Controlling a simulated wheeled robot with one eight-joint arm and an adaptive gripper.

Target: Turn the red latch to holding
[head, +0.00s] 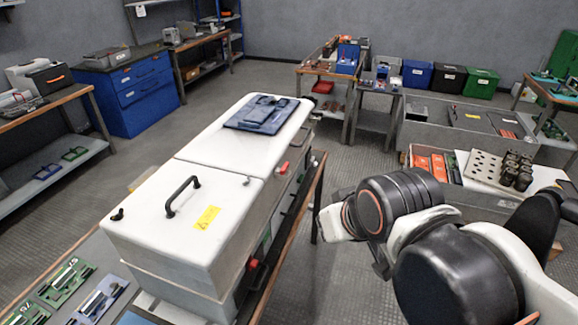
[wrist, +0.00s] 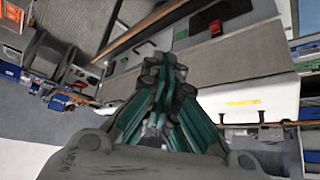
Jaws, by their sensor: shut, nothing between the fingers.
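The white-lidded cabinet (head: 190,190) stands left of my arm in the head view. Two small red parts show on its right side, one farther back (head: 283,167) and one near the front (head: 252,264). In the wrist view a red latch-like part (wrist: 215,28) sits on the grey side panel; I cannot tell which of the two it is, or its setting. My gripper (wrist: 165,68) is shut and empty, its dark tips below and left of that red part with a visible gap. In the head view the fingers cannot be made out.
A black handle (head: 182,196) and yellow label (head: 207,218) are on the near lid; a blue tray (head: 262,113) lies on the far lid. A wooden-edged bench rail (head: 318,190) runs along the cabinet's right side. Floor between the cabinet and the right-hand benches is clear.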

